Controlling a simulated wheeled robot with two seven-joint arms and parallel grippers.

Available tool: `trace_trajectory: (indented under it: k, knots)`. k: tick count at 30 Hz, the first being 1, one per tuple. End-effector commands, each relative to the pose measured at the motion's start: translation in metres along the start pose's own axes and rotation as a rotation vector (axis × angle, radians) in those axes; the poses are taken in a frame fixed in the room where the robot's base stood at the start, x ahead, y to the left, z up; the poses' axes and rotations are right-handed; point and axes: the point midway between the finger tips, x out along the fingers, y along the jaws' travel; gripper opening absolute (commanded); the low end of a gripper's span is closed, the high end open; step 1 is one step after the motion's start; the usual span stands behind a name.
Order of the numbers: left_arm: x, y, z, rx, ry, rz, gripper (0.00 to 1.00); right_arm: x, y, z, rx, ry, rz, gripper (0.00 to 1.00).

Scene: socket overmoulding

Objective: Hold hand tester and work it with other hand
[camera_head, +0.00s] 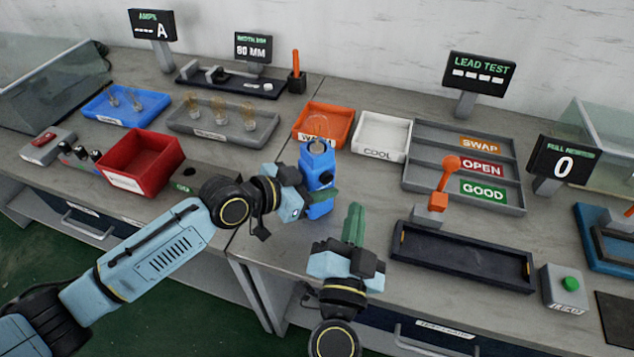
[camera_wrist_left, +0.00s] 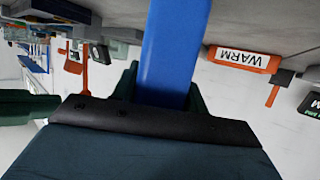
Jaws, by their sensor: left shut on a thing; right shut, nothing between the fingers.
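The blue hand tester (camera_head: 317,171) is held upright above the bench, in front of the orange WARM tray. It has a pale top and a dark round knob on its front. My left gripper (camera_head: 318,194) is shut on it from the left. In the left wrist view the blue tester body (camera_wrist_left: 174,50) rises between the green fingers. My right gripper (camera_head: 354,222) is shut and empty, its green fingers pointing up, below and to the right of the tester and apart from it. The right gripper's tip also shows at the left edge of the wrist view (camera_wrist_left: 28,107).
The WARM tray (camera_head: 341,112) and white COOL tray (camera_head: 370,146) stand behind. A grey sorting tray (camera_head: 416,170) marked SWAP, OPEN and GOOD is to the right. A red bin (camera_head: 151,151) is at left.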

Motion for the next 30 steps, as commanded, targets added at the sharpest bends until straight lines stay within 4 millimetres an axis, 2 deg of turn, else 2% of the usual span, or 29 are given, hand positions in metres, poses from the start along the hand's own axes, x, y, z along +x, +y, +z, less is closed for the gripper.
trace_trajectory:
  k: [6,7,12,13,23,26,30]
  knots:
    - [0.000,0.000,0.000,0.000,0.000,0.000,0.13,-0.001,0.000,-0.001,0.000,0.000,0.000,0.00]
    - [0.000,0.000,0.000,0.000,0.000,0.000,0.45,-0.001,0.000,-0.001,0.000,0.000,0.000,0.00]
    - [0.000,0.000,0.000,0.000,0.000,0.000,0.67,-0.001,0.000,0.000,0.001,0.000,0.000,0.00]
    - [0.000,0.000,0.000,0.000,0.000,0.000,0.69,-0.001,0.000,0.000,0.001,0.000,0.000,0.00]
    - [-0.004,0.000,0.000,0.000,0.000,0.000,0.69,0.000,0.000,0.000,0.001,0.000,0.000,0.00]
    - [-0.015,-0.001,0.001,0.000,-0.001,-0.001,0.69,0.000,0.000,0.000,0.001,0.000,0.000,0.00]
    - [-0.042,-0.001,0.002,0.002,-0.003,-0.002,0.69,0.000,0.000,0.000,0.001,0.000,0.000,0.00]
